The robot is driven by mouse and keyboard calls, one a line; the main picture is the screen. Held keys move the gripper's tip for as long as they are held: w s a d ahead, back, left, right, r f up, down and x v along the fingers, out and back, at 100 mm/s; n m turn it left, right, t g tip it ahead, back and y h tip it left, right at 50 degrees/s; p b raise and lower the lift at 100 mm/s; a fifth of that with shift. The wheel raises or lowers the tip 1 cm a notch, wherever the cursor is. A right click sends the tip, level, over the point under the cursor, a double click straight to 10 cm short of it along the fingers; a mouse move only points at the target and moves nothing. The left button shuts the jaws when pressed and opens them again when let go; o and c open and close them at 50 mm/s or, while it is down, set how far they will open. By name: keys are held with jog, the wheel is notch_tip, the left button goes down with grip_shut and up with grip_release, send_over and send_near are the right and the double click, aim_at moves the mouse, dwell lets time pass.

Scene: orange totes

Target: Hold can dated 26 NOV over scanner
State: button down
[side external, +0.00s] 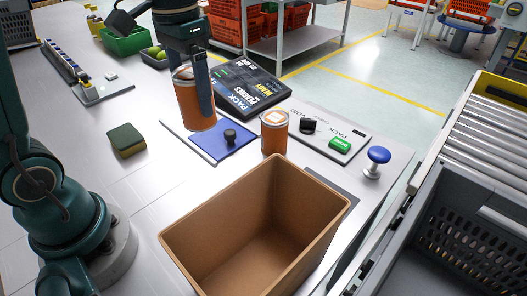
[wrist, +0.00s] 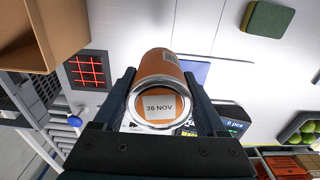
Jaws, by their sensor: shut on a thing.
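My gripper (side external: 196,108) is shut on an orange can (side external: 190,100) and holds it upright, seemingly above the blue pad (side external: 222,143). In the wrist view the can (wrist: 155,70) sits between both fingers (wrist: 161,92), and its end facing the camera carries a white label reading 26 NOV. The scanner (wrist: 88,71) shows as a dark square with a red line grid, to the left of the held can and apart from it. In the side view a dark panel, apparently the scanner (side external: 336,185), is partly hidden behind the cardboard box.
A second orange can (side external: 274,133) stands beside the blue pad, which has a black knob. An open, empty-looking cardboard box (side external: 190,236) stands in front. A button panel (side external: 320,131), a blue push knob (side external: 378,156) and a sponge (side external: 126,140) are nearby.

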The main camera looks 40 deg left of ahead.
jog(key=w+d+f+m+t, duration=0.2)
jog(key=w+d+f+m, duration=0.15)
jog(key=w+d, duration=0.75)
jog(key=s+d+f+m+h, duration=0.1)
jog(key=d+f, duration=0.4)
jog(key=f, duration=0.1)
jog(key=shift+d+f+t, duration=0.25)
jog(key=shift+d+t, duration=0.05)
jog(key=shift+t, duration=0.1)
jog(key=shift+r, duration=0.15)
notch_tip(320, 180, up, 4)
jog(key=shift+r, duration=0.15)
